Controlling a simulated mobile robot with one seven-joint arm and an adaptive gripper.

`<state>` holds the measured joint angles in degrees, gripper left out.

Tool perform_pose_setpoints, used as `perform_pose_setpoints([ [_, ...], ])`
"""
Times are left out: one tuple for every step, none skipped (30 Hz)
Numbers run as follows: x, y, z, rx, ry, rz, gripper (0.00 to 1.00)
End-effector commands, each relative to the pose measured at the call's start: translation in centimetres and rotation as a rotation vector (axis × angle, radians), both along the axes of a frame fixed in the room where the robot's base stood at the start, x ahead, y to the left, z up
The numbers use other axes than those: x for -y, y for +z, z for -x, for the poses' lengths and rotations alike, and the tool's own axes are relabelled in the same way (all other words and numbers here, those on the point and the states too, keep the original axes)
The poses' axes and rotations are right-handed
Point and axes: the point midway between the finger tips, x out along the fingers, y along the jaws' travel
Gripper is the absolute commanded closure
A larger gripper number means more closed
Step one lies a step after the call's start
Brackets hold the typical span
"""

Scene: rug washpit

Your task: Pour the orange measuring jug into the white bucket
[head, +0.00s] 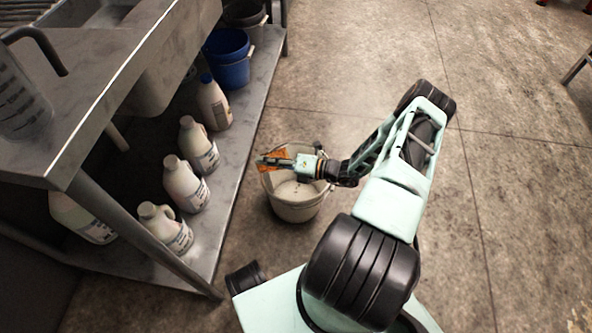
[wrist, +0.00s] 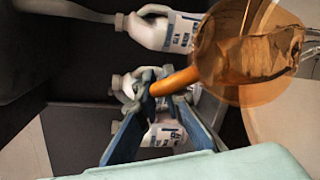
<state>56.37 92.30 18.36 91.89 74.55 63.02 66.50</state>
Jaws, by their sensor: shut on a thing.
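The orange measuring jug (wrist: 250,45) is see-through and fills the upper right of the wrist view. My gripper (wrist: 158,88) is shut on its orange handle. In the head view my gripper (head: 290,162) holds the jug (head: 268,154) over the white bucket (head: 297,208), towards its far left rim. The bucket stands upright on the floor beside the metal bench, and my gripper and the jug hide part of its mouth. The jug's exact tilt and contents are hard to tell. A pale curved surface at the wrist view's right edge looks like the bucket.
Several white bottles (head: 184,184) stand on the bench's low shelf (head: 222,200), left of the bucket. A blue bucket (head: 229,60) stands farther back on that shelf. The metal bench top (head: 70,110) overhangs at the left. The concrete floor (head: 520,180) to the right is open.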

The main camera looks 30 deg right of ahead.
Motion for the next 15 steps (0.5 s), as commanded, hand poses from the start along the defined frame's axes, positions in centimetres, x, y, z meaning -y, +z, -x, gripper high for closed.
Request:
perform_pose_setpoints([
  [0.07,-0.01,0.02,0.002,-0.001,-0.003,1.0],
  [0.1,0.01,0.03,0.003,0.0,-0.005,1.0],
  [0.14,0.03,0.04,0.004,0.0,-0.007,1.0],
  [0.18,0.04,0.06,0.004,0.0,-0.009,1.0],
  [0.22,0.05,0.07,0.006,0.0,-0.011,1.0],
  [0.27,0.07,0.09,0.006,0.0,-0.013,1.0],
  [0.3,0.07,0.1,0.007,0.0,-0.015,1.0],
  [0.34,0.09,0.12,0.008,0.0,-0.018,1.0],
  [0.39,0.1,0.13,0.009,0.0,-0.019,1.0],
  [0.42,0.12,0.14,0.009,0.0,-0.022,1.0],
  [0.45,0.15,0.16,0.01,0.0,-0.024,1.0],
  [0.51,0.17,0.17,0.011,0.0,-0.027,1.0],
  [0.55,0.19,0.17,0.012,0.0,-0.028,1.0],
  [0.59,0.22,0.19,0.014,0.0,-0.031,1.0],
  [0.65,0.24,0.2,0.014,0.0,-0.033,1.0],
])
